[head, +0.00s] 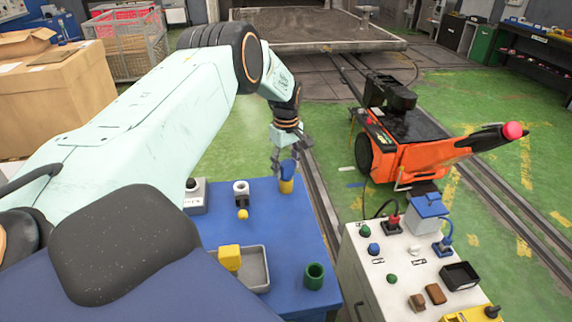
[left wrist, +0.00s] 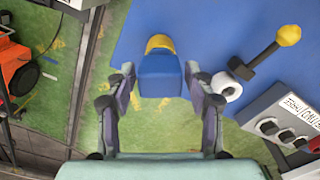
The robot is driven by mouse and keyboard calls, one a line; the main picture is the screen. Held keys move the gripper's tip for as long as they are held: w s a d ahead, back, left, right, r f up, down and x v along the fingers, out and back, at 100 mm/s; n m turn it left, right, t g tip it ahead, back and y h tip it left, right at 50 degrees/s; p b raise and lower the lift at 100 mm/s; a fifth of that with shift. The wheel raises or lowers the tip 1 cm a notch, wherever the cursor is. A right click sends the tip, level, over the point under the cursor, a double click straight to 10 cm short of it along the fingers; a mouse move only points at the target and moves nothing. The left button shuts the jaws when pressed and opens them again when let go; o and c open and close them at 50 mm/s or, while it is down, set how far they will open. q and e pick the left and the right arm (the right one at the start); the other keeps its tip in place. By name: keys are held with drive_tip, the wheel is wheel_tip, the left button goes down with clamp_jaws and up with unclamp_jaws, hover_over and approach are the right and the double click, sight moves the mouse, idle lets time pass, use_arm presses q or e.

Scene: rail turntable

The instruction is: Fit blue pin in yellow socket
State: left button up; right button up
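The blue pin (head: 288,168) stands upright on the yellow socket (head: 286,187) near the far right corner of the blue table. How deep it sits in the socket I cannot tell. My left gripper (head: 284,157) is just above and around the pin's upper part. In the left wrist view the pin (left wrist: 160,76) lies between the two fingertips of my left gripper (left wrist: 160,72), with a small gap on each side, so the gripper looks open. The socket (left wrist: 160,43) shows partly behind the pin there. My right gripper is not in view.
On the blue table (head: 283,225) are a white ring part (head: 240,188), a yellow-knobbed lever (head: 242,214), a yellow block (head: 229,257) by a grey tray (head: 256,272), and a green cup (head: 314,276). A control cabinet (head: 400,262) and an orange machine (head: 420,160) stand right.

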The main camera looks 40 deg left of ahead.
use_arm(q)
drive_tip(key=shift+o, duration=1)
wheel_tip(320, 180, up, 12)
idle(0.6)
